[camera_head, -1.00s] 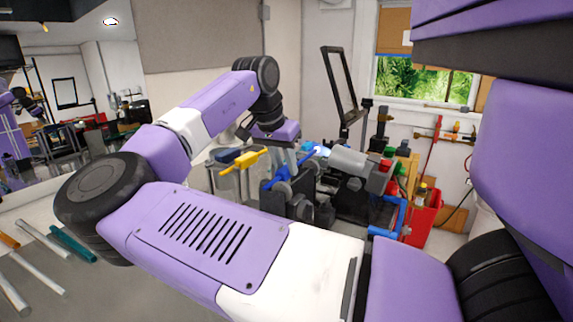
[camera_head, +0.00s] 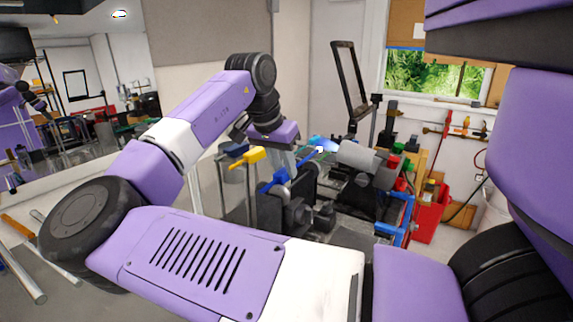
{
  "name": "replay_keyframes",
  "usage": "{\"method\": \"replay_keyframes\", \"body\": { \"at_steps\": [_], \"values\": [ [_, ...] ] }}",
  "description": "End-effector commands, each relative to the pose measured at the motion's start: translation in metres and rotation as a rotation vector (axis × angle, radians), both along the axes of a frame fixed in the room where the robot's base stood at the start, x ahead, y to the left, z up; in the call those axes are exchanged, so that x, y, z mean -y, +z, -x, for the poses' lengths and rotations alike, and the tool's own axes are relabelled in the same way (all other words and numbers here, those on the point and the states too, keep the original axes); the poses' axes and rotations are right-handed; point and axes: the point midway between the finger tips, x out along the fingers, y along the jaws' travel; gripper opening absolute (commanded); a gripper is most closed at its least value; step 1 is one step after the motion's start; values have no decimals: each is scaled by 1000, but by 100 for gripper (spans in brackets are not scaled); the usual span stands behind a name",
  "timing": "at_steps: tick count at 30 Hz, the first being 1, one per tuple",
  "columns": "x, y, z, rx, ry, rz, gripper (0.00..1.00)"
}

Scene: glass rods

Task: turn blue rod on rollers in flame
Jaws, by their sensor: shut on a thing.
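The blue rod (camera_head: 267,187) lies slantwise over the dark roller stand (camera_head: 270,212), in the middle of the head view. My gripper (camera_head: 281,168) points down over the stand and is shut on the blue rod. Its fingers hide part of the rod, and whether the rod touches the rollers is hard to tell. A pale blue flame (camera_head: 326,146) glows at the mouth of the grey torch (camera_head: 357,156), near the rod's far end. The exact gap between flame and rod cannot be told.
A yellow rod (camera_head: 251,156) and a dark blue one rest on a stand left of my gripper. Loose rods (camera_head: 22,272) lie on the grey bench at left.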

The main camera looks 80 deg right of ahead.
Motion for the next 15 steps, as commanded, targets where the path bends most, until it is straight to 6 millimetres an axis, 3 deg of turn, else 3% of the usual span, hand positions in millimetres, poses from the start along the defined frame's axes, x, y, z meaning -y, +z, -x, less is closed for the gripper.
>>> {"method": "replay_keyframes", "body": {
  "at_steps": [1, 2, 5, 15],
  "values": [
    [0, -1, 1, -1, -1, -2, 0],
    [0, -1, 1, -1, -1, -2, 31],
    [0, -1, 1, 0, -1, -1, 50],
    [0, 1, 0, 0, 0, 1, 50]
  ]
}}
